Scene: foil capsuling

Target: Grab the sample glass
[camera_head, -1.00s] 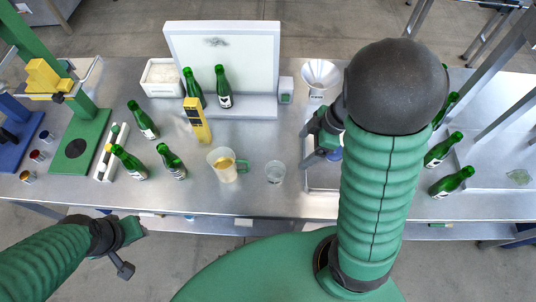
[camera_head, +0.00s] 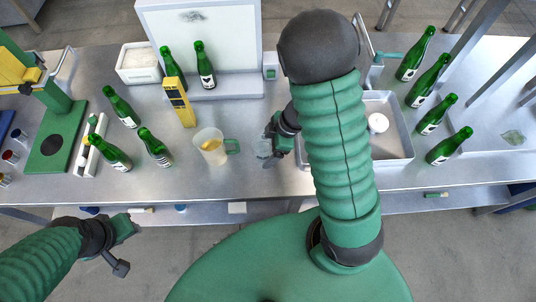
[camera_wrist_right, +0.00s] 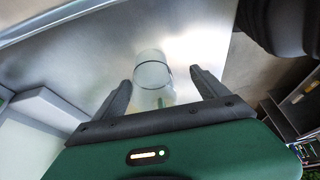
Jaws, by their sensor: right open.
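The sample glass (camera_head: 264,147) is a small clear tumbler on the steel table, right of the pitcher in the head view. In the right wrist view the glass (camera_wrist_right: 153,78) stands between and a little beyond the two fingertips. My right gripper (camera_head: 270,150) is open around or just short of the glass; its fingers (camera_wrist_right: 163,82) show spread apart in the right wrist view. I cannot tell if a finger touches the glass. My left gripper (camera_head: 122,245) hangs in front of the table's near edge, away from the glass; its jaw state is unclear.
A pitcher (camera_head: 210,147) with a green handle stands just left of the glass. Green bottles (camera_head: 155,147) stand further left, and a yellow device (camera_head: 179,102) stands behind the pitcher. A metal tray (camera_head: 395,146) with a white round item lies right of my right arm.

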